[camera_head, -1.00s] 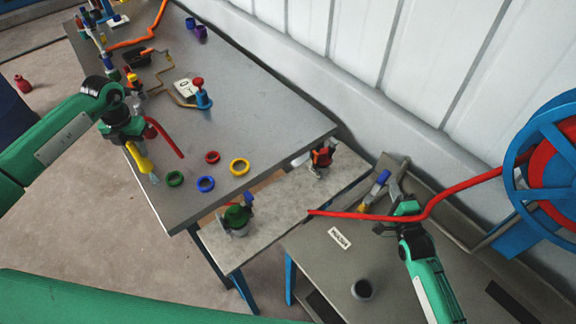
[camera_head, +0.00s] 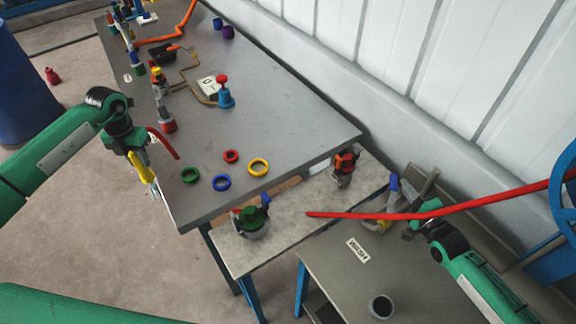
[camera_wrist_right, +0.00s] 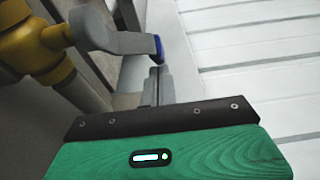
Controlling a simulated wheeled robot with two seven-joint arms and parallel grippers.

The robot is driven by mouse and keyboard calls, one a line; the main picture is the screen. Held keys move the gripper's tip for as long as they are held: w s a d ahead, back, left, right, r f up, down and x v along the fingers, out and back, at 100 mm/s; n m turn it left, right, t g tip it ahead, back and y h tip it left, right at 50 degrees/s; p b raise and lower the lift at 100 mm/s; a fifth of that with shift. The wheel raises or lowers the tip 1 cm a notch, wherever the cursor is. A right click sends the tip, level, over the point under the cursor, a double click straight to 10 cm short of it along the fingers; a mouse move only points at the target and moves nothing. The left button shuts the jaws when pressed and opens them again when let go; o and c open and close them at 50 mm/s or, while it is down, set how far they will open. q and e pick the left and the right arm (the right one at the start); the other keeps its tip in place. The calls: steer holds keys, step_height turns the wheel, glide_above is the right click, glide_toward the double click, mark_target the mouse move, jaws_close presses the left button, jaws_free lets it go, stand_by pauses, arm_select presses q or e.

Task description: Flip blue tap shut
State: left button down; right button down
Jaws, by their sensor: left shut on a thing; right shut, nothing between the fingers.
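The blue tap (camera_head: 393,184) is at the wash station at right, with a grey lever ending in a blue tip over a yellow body. In the head view the lever points up. In the right wrist view the blue tip (camera_wrist_right: 158,47) is close by the fingertips and the yellow body (camera_wrist_right: 35,42) is at upper left. My right gripper (camera_head: 413,231) is shut and empty beside the tap. Its fingers (camera_wrist_right: 159,84) end just below the lever tip; I cannot tell if they touch. My left gripper (camera_head: 139,156) is shut on a yellow-handled tool (camera_head: 143,170) near the long table's edge.
A red hose (camera_head: 460,206) crosses in front of the tap area from the blue reel (camera_head: 564,215). A WASH label (camera_head: 357,249) and dark cup (camera_head: 381,307) are on the wash bench. The long table (camera_head: 290,120) holds coloured rings and fittings. A white panelled wall stands behind.

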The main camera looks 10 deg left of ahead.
arm_select(q)
steer(key=shift+f, duration=0.15)
arm_select(e)
steer(key=shift+w+a, duration=0.3)
steer(key=shift+a, duration=0.2)
stand_by(0.4)
